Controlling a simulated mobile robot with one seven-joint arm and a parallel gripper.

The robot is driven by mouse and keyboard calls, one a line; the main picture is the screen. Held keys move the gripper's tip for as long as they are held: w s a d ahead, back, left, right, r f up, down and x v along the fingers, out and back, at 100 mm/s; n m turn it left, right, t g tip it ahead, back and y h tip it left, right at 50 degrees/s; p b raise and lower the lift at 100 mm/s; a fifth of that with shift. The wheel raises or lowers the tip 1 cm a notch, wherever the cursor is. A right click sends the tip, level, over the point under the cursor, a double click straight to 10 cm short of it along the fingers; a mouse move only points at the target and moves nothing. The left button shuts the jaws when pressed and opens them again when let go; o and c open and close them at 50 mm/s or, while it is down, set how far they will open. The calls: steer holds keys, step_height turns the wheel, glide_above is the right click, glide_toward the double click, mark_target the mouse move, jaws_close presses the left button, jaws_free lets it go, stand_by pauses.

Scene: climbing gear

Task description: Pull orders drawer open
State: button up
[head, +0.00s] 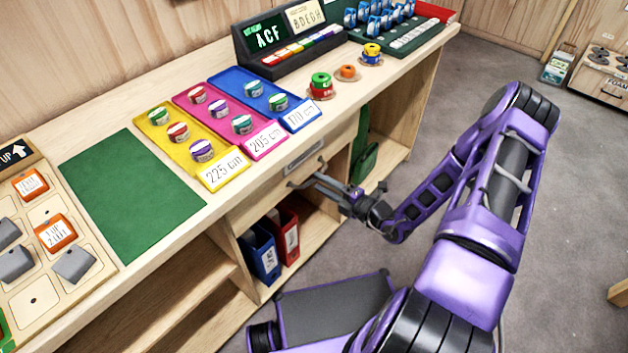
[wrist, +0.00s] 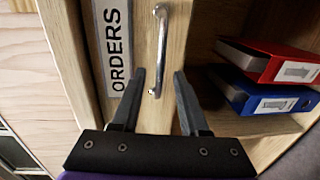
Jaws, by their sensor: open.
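The orders drawer (wrist: 146,35) has a pale wooden front with a grey label reading ORDERS (wrist: 118,45) and a metal bar handle (wrist: 158,50). In the head view the drawer's label (head: 304,156) shows under the counter's front edge, and the drawer looks shut. My gripper (wrist: 157,75) is open and empty in the wrist view, its two fingers on either side of the handle's near end. I cannot tell whether either finger touches it. In the head view my gripper (head: 308,180) is in front of the drawer.
Red binder (wrist: 270,60) and blue binder (wrist: 262,93) stand in an open shelf below the drawer. The counter (head: 225,205) above holds yellow, magenta and blue trays of tape rolls. A green bag (head: 365,150) hangs right of the drawer. Grey floor in front is clear.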

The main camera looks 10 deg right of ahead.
mark_target(315, 180)
steer(key=shift+x, duration=1.6)
jaws_close()
